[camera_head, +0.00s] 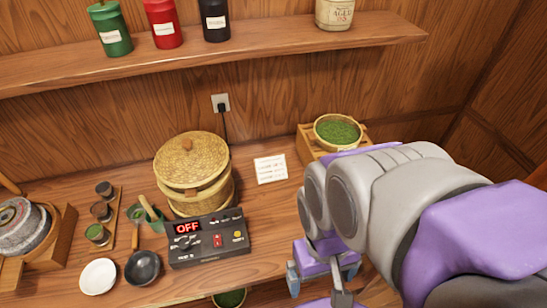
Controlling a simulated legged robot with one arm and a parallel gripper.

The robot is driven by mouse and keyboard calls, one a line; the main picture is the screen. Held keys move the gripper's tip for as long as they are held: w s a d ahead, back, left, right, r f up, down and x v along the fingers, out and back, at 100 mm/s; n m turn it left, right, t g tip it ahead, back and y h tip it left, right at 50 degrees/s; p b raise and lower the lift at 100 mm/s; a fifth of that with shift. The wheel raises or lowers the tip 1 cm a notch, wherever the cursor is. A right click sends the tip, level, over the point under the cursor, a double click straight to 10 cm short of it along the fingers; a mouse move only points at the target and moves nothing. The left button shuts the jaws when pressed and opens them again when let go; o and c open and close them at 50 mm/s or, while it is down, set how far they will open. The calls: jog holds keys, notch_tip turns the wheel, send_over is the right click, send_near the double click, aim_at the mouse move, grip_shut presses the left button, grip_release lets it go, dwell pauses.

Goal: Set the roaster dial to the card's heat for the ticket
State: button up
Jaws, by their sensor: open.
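The black roaster control box (207,252) stands on the bench, with a red display (187,227) reading OFF. I cannot make out a separate ticket. My gripper (325,274) is open at the bench's front edge, right of the control box and apart from it, partly hidden by my arm.
A bowl of green leaves (338,132) sits on a wooden stand at the back right. A white dish (98,276), a dark bowl (142,267) and small jars stand left of the box. A stone mill (24,228) is far left. A shelf (270,52) with canisters runs above.

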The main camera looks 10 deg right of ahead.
jog(key=shift+w, duration=0.1)
jog(key=c, duration=0.6)
jog(key=shift+n+t, duration=0.3)
jog(key=shift+n, duration=0.1)
jog(key=w+a, duration=0.1)
jog(key=w, duration=0.3)
jog(key=w+a+b, duration=0.1)
jog(key=w+a, duration=0.1)
jog(key=w, duration=0.1)
jog(key=w+a, duration=0.1)
jog(key=w, duration=0.3)
jog(key=shift+w+a+b, duration=0.3)
jog(key=shift+a+b, duration=0.05)
jog(key=shift+a, duration=0.05)
jog(key=shift+c, duration=0.5)
jog(key=n+t+b, duration=0.1)
jog(key=n+b, duration=0.2)
send_over(184, 244)
notch_tip(184, 244, down, 8)
notch_tip(184, 244, down, 17)
jog(key=b, duration=0.3)
jog(key=shift+w+b, duration=0.1)
jog(key=shift+b, duration=0.25)
jog(key=c, duration=1)
